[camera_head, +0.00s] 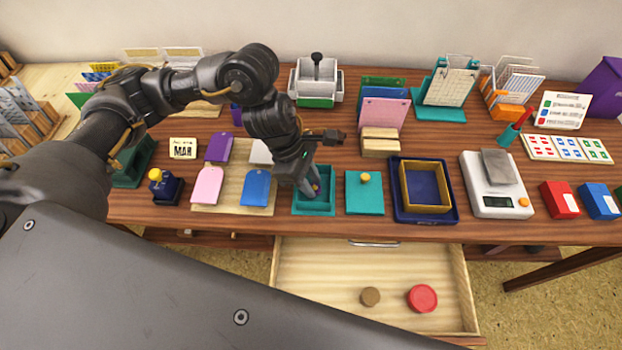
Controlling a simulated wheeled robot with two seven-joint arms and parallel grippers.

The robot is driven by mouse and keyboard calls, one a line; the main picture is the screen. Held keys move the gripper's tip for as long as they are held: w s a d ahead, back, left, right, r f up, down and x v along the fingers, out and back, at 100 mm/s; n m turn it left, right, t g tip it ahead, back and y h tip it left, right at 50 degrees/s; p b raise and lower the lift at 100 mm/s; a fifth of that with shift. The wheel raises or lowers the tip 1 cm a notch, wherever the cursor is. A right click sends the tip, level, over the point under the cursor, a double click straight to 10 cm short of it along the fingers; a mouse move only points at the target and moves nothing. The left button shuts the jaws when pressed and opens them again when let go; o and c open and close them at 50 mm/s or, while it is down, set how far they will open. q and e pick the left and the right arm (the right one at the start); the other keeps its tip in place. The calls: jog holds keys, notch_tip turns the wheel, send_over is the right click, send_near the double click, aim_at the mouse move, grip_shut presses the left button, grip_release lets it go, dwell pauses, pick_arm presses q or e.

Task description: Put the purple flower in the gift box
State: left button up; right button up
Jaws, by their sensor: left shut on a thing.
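My left gripper (311,189) points down into an open teal box (315,208) at the table's front. It is shut on a small yellow-orange thing (317,188), mostly hidden by the fingers, so I cannot tell what it is. Just right of the box lies a flat teal lid (364,201) with a yellow knob. I see no clear purple flower, and nothing that is plainly marked as a gift box. My right gripper is not in view.
A navy tray (453,211) with a yellow frame and a white scale (497,204) stand to the right. Coloured tags (207,186) lie on a wooden board to the left. An open drawer (320,292) below holds a brown disc (370,296) and a red disc (422,298).

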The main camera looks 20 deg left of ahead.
pick_arm(q)
jog(key=o, duration=0.7)
jog(key=shift+c, duration=0.2)
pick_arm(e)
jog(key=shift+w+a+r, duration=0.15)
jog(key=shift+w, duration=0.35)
pick_arm(q)
jog(key=shift+r, duration=0.1)
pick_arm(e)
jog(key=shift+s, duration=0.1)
